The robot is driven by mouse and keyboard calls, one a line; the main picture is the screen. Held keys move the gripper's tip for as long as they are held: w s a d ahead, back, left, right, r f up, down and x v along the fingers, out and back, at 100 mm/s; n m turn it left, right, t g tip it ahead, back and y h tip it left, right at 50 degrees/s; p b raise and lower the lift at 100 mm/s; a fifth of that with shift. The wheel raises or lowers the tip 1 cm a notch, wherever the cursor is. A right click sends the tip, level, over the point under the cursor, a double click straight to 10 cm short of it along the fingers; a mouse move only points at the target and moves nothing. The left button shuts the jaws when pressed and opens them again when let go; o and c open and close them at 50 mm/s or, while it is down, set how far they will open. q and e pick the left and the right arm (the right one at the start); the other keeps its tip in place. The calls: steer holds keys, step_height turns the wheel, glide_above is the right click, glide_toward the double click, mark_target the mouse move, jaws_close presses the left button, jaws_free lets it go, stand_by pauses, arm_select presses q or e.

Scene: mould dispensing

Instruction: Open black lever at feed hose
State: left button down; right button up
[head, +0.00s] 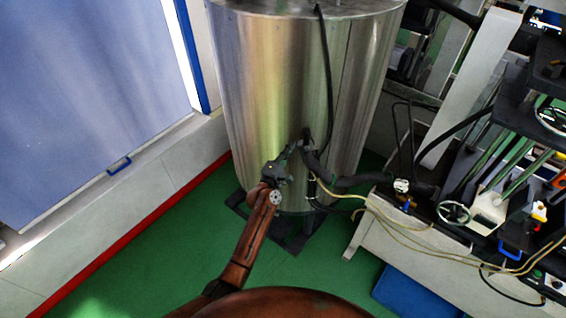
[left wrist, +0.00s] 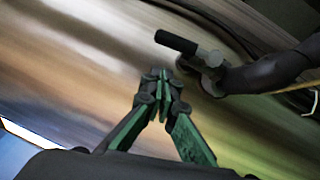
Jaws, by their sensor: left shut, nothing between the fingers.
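The black lever (left wrist: 176,42) shows in the left wrist view as a short dark handle on a metal valve fitting (left wrist: 210,60). In the head view it is a small dark shape (head: 306,137) low on the front of the steel tank. The thick dark feed hose (left wrist: 268,72) joins the fitting from the right; it also shows in the head view (head: 350,181). My left gripper (head: 295,150) is at the valve in the head view. In the left wrist view its green-sided fingers (left wrist: 160,75) are shut and empty, just below and left of the lever, apparently apart from it. My right gripper is not in view.
The large steel tank (head: 275,85) stands close behind the gripper. A machine bench (head: 400,240) with thin yellowish hoses is to the right. A blue-framed door (head: 90,90) and low white wall are at the left. Green floor (head: 185,245) is clear at the lower left.

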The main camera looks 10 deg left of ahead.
arm_select(q)
steer(key=r+v, duration=0.1)
steer(key=v, duration=0.8)
steer(key=shift+s+f+b, duration=0.2)
steer(key=shift+f+b, duration=0.2)
steer(key=shift+b, duration=0.05)
steer(key=shift+d, duration=0.1)
